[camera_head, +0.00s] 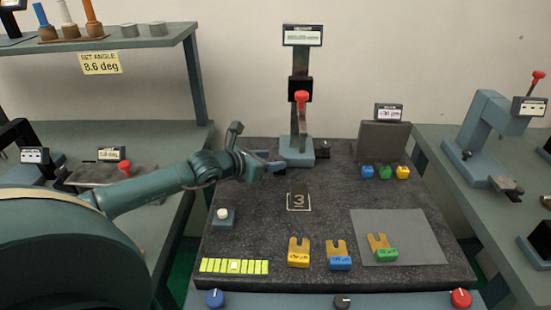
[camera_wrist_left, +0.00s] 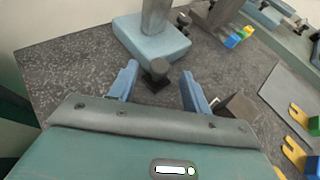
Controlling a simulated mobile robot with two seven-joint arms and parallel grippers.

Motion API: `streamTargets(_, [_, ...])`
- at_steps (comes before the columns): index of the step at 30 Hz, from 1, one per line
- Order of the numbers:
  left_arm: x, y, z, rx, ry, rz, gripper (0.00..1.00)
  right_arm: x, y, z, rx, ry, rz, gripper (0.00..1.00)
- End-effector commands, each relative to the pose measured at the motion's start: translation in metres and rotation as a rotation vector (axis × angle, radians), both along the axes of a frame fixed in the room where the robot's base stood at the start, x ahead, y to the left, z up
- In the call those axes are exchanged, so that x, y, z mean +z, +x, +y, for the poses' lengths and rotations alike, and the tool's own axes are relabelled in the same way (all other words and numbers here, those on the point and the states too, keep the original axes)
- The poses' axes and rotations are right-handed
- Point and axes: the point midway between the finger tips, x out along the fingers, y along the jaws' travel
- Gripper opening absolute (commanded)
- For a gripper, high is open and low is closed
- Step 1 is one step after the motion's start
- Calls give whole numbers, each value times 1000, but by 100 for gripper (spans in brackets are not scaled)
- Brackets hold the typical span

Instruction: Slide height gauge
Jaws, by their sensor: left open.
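The height gauge (camera_head: 297,152) stands at the back of the dark granite plate. It has a blue-grey base, an upright column, a black slider with a red-knobbed lever (camera_head: 302,97), and a display on top whose text is too small to read. My left gripper (camera_head: 257,150) is open just left of the base. In the left wrist view, the base (camera_wrist_left: 150,45) lies ahead of my open fingers (camera_wrist_left: 158,85). A short dark knob (camera_wrist_left: 157,68) shows between the fingertips, apparently untouched. The upper gauge is out of that view. My right gripper is not in view.
A dark block marked 3 (camera_head: 298,198) is on the plate. Yellow forked gauges (camera_head: 299,252) lie in front, one on a grey mat (camera_head: 420,228). A white button (camera_head: 222,214) is at left.

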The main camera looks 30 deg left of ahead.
Motion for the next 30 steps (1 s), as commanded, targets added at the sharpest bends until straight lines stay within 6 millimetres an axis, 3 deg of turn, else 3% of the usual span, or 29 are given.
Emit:
streamTargets(7, [-8,21,-5,0,-1,-2,48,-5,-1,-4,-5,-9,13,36])
streamTargets(19, [-11,25,-6,-1,0,0,48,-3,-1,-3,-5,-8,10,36])
streamTargets(30, [-11,25,-6,-1,0,0,18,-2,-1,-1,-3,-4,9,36])
